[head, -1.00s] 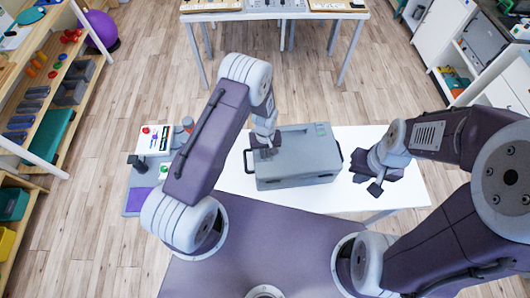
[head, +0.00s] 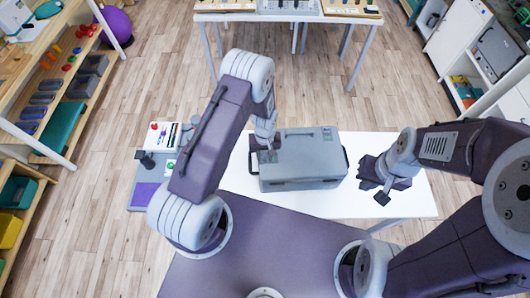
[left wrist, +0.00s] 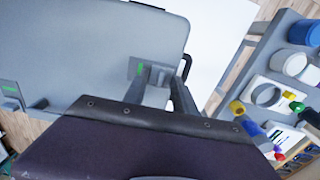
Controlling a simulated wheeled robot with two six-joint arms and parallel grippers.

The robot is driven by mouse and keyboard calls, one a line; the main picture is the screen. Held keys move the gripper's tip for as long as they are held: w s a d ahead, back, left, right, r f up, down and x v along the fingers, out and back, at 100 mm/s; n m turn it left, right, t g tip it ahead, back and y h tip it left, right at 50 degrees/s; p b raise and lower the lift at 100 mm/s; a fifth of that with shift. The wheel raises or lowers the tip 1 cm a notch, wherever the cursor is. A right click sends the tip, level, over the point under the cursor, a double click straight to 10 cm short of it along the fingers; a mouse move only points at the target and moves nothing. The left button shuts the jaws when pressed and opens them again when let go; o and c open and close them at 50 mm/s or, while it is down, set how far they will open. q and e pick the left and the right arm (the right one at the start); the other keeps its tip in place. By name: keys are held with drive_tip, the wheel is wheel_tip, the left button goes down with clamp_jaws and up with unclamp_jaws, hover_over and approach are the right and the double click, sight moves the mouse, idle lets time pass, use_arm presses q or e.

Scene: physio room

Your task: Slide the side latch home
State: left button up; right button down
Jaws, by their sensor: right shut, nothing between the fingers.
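A closed grey case (head: 318,172) with side handles stands on the white table (head: 390,212). My left gripper (head: 267,142) is at the case's left end, over its top. In the left wrist view the fingers of my left gripper (left wrist: 157,76) straddle or touch a small grey part beside a latch plate (left wrist: 136,66) with a green mark; whether they are closed on it is unclear. A second plate with a green mark (left wrist: 10,90) shows at the left edge. My right gripper (head: 382,187) is shut and empty, right of the case and apart from it.
A side tray (head: 143,192) with cups and small coloured items stands left of the table; in the left wrist view a blue-lidded jar (left wrist: 303,33) is there. Shelves (head: 60,120) line the left. Bare white tabletop lies right of the case.

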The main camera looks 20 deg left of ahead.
sight(265, 157)
use_arm(q)
drive_tip(key=shift+w+r, duration=0.1)
drive_tip(key=shift+r, duration=0.25)
wheel_tip(265, 157, up, 7)
drive_tip(key=b, duration=0.2)
drive_tip(key=shift+d+r+b, duration=0.1)
drive_tip(key=shift+r+b, duration=0.05)
drive_tip(key=shift+b, duration=0.25)
drive_tip(key=shift+r, duration=0.45)
